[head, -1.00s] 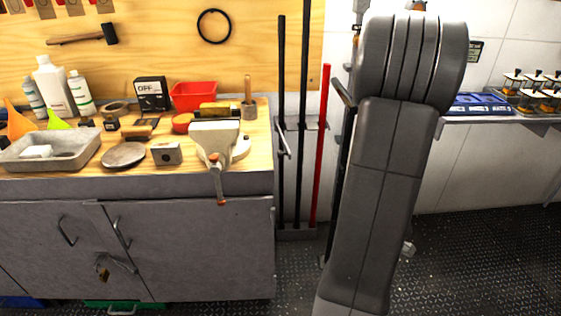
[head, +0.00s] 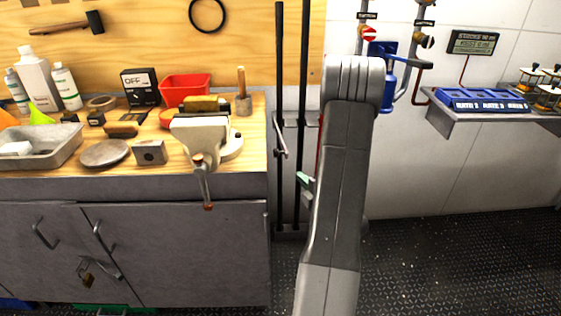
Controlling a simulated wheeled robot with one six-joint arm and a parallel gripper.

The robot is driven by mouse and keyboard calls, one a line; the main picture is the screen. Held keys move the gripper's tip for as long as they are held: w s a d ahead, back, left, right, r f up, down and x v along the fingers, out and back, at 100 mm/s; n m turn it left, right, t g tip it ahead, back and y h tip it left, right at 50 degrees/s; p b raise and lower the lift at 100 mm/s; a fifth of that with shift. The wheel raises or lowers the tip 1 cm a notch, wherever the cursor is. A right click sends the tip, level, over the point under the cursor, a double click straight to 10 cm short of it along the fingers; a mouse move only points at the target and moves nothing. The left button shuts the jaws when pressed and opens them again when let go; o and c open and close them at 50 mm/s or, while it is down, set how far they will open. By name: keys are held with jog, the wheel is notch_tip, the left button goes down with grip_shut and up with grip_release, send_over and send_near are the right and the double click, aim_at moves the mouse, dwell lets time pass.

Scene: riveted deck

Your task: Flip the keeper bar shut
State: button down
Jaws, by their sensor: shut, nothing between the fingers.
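The keeper bar (head: 280,138) is a thin grey bar at the left end of the pole rack's upper bracket (head: 312,119). It angles outward from the bracket and does not lie across the front of the poles, so it stands open. Two black poles (head: 303,80) stand upright in the rack. A red pole (head: 320,140) is mostly hidden behind my arm. A small pale green tip, seemingly of my gripper (head: 306,181), shows at the arm's left edge, below and right of the keeper bar and apart from it. The rest of the gripper is hidden.
The workbench (head: 130,188) is left of the rack, with a vise (head: 203,140) near its right corner. A wall shelf (head: 480,124) with a blue tray (head: 482,101) is at right. Dark deck floor (head: 450,262) is clear at lower right.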

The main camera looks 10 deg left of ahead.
jog(key=shift+a+r, duration=0.1)
jog(key=shift+a, duration=0.05)
jog(key=p+x, duration=0.1)
jog(key=x, duration=0.9)
dwell(0.5)
